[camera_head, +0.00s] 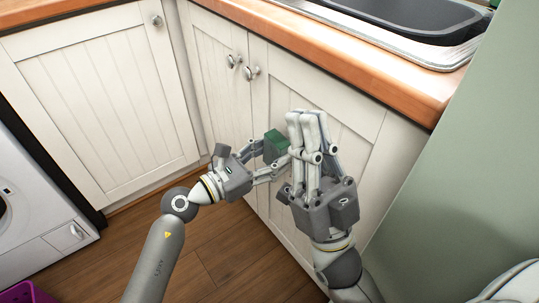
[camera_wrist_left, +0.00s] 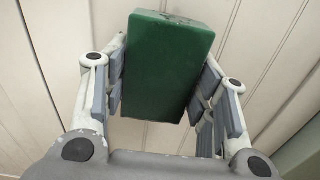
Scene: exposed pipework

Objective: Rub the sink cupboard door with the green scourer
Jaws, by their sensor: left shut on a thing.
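The green scourer (camera_head: 275,143) is a dark green block in my left gripper (camera_head: 272,160). In the left wrist view the scourer (camera_wrist_left: 167,65) sits between the fingers of my left gripper (camera_wrist_left: 166,85), with its far end toward cream panelling. The sink cupboard door (camera_head: 345,105) is cream, with a framed panel, under the worktop. The scourer is in front of its left part; I cannot tell whether it touches. My right gripper (camera_head: 308,125) stands in front of the door, fingers pointing up and close together, right of the scourer. I see nothing in it, and its opening is unclear.
Round knobs (camera_head: 251,72) stick out near the door's upper left. A wooden worktop (camera_head: 370,65) with a dark sink (camera_head: 420,15) overhangs the door. A washing machine (camera_head: 35,205) stands at the left, and a green wall (camera_head: 480,150) at the right. Wooden floor (camera_head: 225,255) shows below.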

